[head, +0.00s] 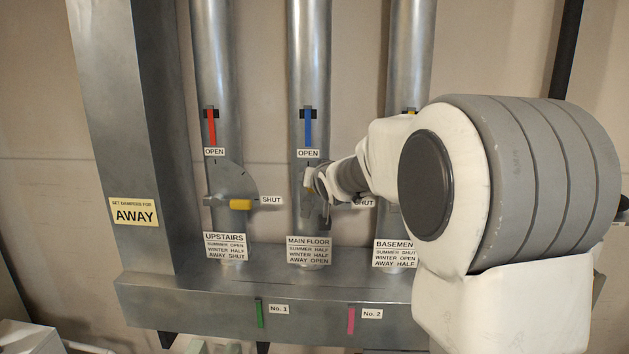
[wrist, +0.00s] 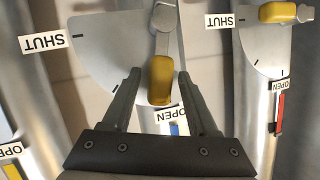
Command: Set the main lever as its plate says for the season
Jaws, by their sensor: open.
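The main floor lever has a yellow handle (wrist: 160,80) on a grey quarter-round dial (wrist: 105,38). The handle points at the OPEN label (wrist: 171,114); the SHUT label (wrist: 43,44) is a quarter turn away. My gripper (wrist: 159,73) is open, one finger on each side of the handle; I cannot tell whether they touch it. In the head view my wrist hides much of this lever. The MAIN FLOOR plate (head: 309,250) appears to give AWAY OPEN on its last line. The yellow season sign (head: 134,212) reads AWAY.
The upstairs lever (head: 240,204) is at left, turned to SHUT. The basement duct and its plate (head: 395,252) are partly behind my arm. A red tab (head: 212,127) and a blue tab (head: 308,127) are on the ducts. Green (head: 260,313) and pink (head: 351,320) tabs are below.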

